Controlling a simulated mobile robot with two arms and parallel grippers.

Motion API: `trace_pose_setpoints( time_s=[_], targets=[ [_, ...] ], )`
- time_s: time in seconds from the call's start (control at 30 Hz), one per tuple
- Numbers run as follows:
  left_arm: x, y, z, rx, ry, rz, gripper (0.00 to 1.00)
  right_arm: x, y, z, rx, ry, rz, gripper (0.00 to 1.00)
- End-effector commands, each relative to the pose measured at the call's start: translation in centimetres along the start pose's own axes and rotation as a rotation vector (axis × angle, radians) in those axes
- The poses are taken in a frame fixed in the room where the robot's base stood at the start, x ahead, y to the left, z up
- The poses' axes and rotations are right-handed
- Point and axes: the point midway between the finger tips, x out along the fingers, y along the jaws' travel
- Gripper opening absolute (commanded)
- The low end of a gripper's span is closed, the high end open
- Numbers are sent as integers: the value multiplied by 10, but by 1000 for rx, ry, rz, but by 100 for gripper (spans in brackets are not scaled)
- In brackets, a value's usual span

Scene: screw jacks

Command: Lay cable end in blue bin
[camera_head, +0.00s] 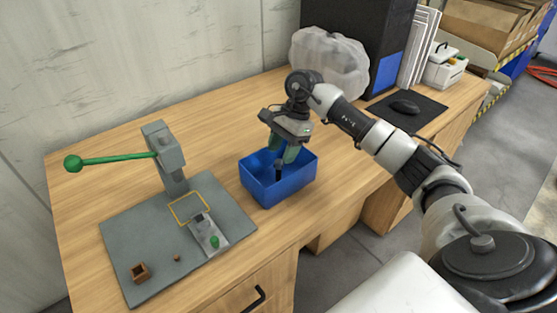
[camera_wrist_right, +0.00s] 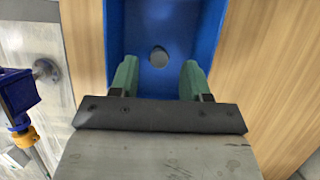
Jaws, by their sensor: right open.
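The blue bin (camera_head: 272,191) stands on the wooden desk, right of the grey press plate. It also fills the upper middle of the right wrist view (camera_wrist_right: 117,30). My right gripper (camera_head: 284,151) points down into the bin's opening, its green fingers apart; it also shows in the wrist view (camera_wrist_right: 160,78). A small dark piece (camera_head: 278,173), likely the cable end, is upright at the fingers. In the wrist view a round grey end (camera_wrist_right: 158,56) lies between and beyond the fingertips, touching neither. Whether it rests on the bin floor I cannot tell. My left gripper is out of view.
A press with a green lever (camera_head: 115,159) stands on a grey plate (camera_head: 130,225) at left, with a small brown box (camera_head: 139,272). Bare desk surrounds the bin.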

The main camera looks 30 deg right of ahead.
Motion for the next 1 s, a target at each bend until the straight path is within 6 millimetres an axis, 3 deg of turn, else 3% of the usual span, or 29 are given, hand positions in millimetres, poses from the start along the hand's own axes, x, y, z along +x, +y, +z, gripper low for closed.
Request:
trace_pose_setpoints(
  time_s=[0.2,0.4,1.0],
  targets=[
    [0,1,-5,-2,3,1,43,-51,-1,0,1,1,-3,47],
    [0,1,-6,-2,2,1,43,-78,0,0,1,0,0,47],
    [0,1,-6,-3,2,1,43,-85,0,0,1,-1,2,47]
  ],
)
